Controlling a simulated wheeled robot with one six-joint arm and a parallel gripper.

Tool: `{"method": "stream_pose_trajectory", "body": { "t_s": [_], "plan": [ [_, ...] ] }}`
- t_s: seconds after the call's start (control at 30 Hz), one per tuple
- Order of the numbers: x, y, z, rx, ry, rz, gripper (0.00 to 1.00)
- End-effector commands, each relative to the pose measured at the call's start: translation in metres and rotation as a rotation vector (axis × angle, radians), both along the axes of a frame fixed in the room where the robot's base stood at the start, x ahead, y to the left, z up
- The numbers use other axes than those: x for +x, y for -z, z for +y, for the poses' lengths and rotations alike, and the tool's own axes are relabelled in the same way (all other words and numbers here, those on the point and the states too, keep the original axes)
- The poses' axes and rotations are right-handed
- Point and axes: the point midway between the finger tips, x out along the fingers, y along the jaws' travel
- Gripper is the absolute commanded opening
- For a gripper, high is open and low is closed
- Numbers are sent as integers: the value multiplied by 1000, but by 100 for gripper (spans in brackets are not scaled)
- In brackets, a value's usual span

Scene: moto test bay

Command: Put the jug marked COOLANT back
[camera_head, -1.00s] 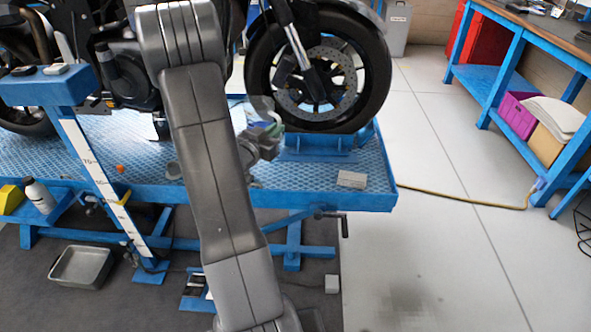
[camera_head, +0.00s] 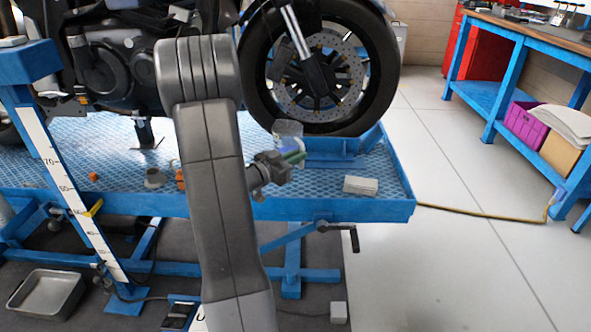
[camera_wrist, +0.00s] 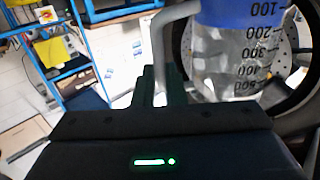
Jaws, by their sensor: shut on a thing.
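My gripper (camera_head: 293,157) is shut on the handle of a clear jug (camera_head: 288,130). It holds the jug above the blue lift platform (camera_head: 390,205), in front of the motorcycle's front wheel. In the wrist view the jug (camera_wrist: 222,55) has a blue band and black marks from 100 to 500, and its pale handle (camera_wrist: 158,55) runs down between the dark fingers of my gripper (camera_wrist: 160,88). No COOLANT marking is readable, and I cannot tell whether the jug holds liquid.
The motorcycle's front wheel (camera_head: 384,75) stands close behind the jug. A metal tray (camera_head: 45,293) lies on the floor. A workbench (camera_head: 525,30) is at right; the floor before it is mostly clear.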

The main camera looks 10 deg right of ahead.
Motion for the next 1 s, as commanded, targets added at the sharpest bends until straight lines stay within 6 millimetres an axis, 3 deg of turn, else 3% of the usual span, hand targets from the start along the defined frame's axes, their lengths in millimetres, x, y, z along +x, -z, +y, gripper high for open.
{"method": "stream_pose_trajectory", "body": {
  "t_s": [0.47,1.0],
  "plan": [
    [-2,20,-5,0,23,-1,0],
    [-2,69,-5,-1,22,0,0]
  ]
}}
